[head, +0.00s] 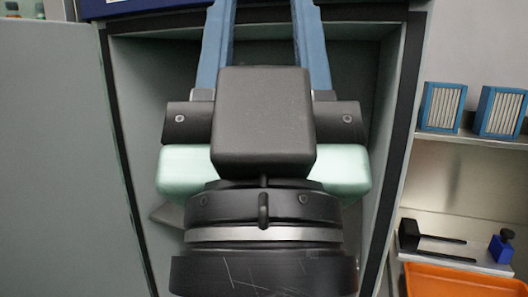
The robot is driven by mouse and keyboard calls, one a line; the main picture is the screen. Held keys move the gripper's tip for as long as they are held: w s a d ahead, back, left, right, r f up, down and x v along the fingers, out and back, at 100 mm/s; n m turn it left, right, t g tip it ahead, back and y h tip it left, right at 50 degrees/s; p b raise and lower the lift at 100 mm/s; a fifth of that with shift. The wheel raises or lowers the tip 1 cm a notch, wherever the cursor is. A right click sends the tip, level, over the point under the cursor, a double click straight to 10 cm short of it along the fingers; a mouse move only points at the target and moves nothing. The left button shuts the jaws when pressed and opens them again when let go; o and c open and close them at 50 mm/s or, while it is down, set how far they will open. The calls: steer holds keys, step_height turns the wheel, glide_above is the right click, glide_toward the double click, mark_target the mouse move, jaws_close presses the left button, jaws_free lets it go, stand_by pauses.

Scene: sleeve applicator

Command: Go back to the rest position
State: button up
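I see nothing held between the visible parts of the fingers. The gripper is in front of the opening of a tall grey-green cabinet (385,130) with dark edges. How far the fingers reach in or over it, I cannot tell. My wrist and gripper body hide most of the cabinet's interior.
A grey panel, apparently the cabinet's open door (60,160), fills the left. At right, a shelf holds two blue-framed filters (441,107) (500,113). Below are a black forked tool (430,238), a blue piece with a black knob (501,247) and an orange tray (465,280).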

step_height(320, 180, up, 16)
steer(key=p, duration=1.3)
steer(key=shift+f, duration=0.1)
